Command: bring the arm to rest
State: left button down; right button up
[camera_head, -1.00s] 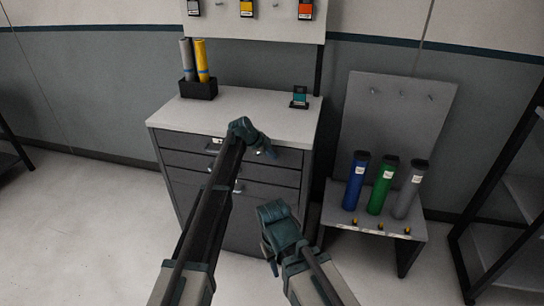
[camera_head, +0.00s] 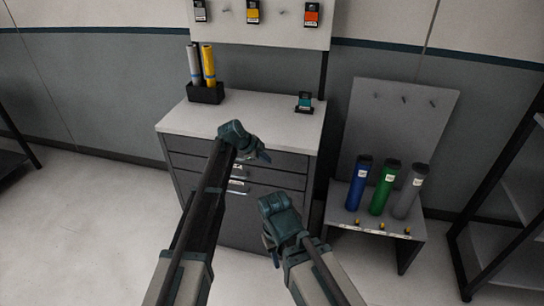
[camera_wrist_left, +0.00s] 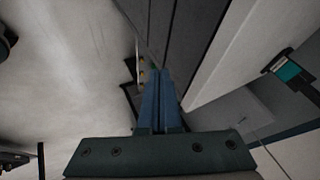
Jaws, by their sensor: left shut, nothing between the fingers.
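My left arm reaches up from the bottom of the head view. Its teal gripper (camera_head: 263,157) is shut and empty, in front of the grey drawer cabinet (camera_head: 188,158) and below the near edge of its top. In the left wrist view the two blue fingers (camera_wrist_left: 159,100) lie side by side with nothing between them. My right gripper (camera_head: 268,243) is lower and to the right, in front of the cabinet's lower right part. Its fingers point down and are partly hidden, so I cannot tell how they stand.
On the cabinet stand a black holder (camera_head: 206,94) with grey and yellow rolls and a small teal-labelled item (camera_head: 304,102). To the right, a low stand (camera_head: 345,213) holds blue, green and grey tubes. A dark shelf rack (camera_head: 480,200) is at far right.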

pick_arm(q)
jog(key=s+a+n+g+y, duration=0.1)
jog(key=s+n, duration=0.4)
jog(key=s, duration=0.7)
jog(key=s+a+f+n+g+y, duration=0.1)
jog(key=s+a+n+y, duration=0.3)
jog(key=s, duration=0.9)
jog(key=s+a+f+n+g+y+p, duration=0.1)
jog(key=s+a+n, duration=0.3)
jog(key=s, duration=0.9)
jog(key=n+g+y, duration=0.1)
jog(key=n, duration=0.2)
jog(key=shift+s+a+f+n+y, duration=0.2)
jog(key=shift+n+y, duration=0.1)
